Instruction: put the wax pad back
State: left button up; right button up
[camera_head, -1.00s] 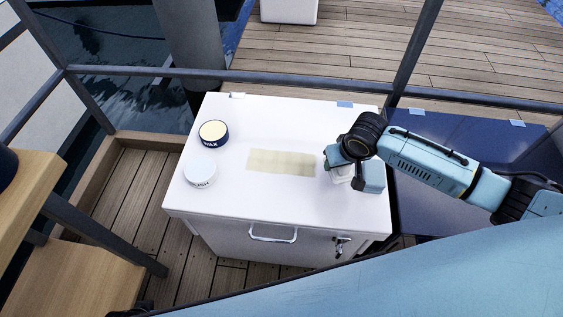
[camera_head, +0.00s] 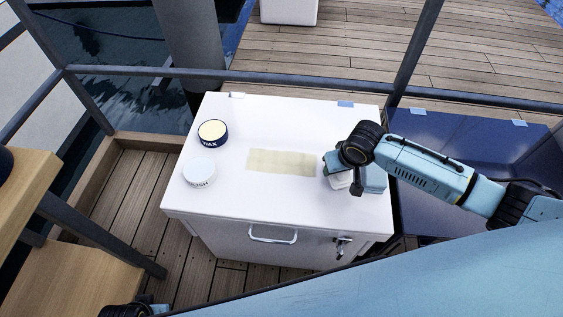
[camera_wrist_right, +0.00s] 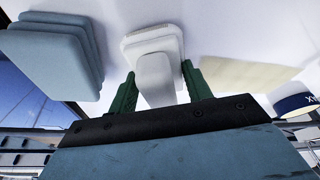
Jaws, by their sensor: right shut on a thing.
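My right gripper (camera_wrist_right: 159,72) is shut on the white wax pad (camera_wrist_right: 155,42), with its green fingers on either side of the pad's raised grip. In the head view the pad (camera_head: 341,182) is partly hidden under my wrist, at the right part of the white cabinet top (camera_head: 270,205). I cannot tell whether the pad touches the top. A dark blue wax tin (camera_head: 212,132) with cream contents stands at the left of the top. A pale yellowish wax patch (camera_head: 283,162) lies between tin and pad. My left gripper is not in view; only a bit of that arm shows.
A white-lidded polish tin (camera_head: 199,172) stands in front of the wax tin. A stack of light blue cloths (camera_wrist_right: 55,55) sits close beside the pad, also seen in the head view (camera_head: 375,180). A metal railing (camera_head: 290,78) runs behind the cabinet. The front middle of the top is clear.

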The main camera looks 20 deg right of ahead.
jog(key=shift+f, duration=0.35)
dwell(0.5)
jog(key=o, duration=1.4)
jog(key=shift+r, duration=0.15)
jog(key=shift+s+r, duration=0.1)
jog(key=shift+r, duration=0.2)
jog(key=p+v, duration=0.3)
jog(key=v, duration=0.2)
jog(key=p+v, duration=0.2)
jog(key=v, duration=0.4)
jog(key=shift+s, duration=0.1)
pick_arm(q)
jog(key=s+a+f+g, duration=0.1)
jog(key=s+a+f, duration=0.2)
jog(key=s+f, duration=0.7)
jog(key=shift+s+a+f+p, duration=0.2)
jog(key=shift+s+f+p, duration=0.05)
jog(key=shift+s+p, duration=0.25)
pick_arm(e)
jog(key=shift+s+r, duration=0.2)
jog(key=shift+r, duration=0.45)
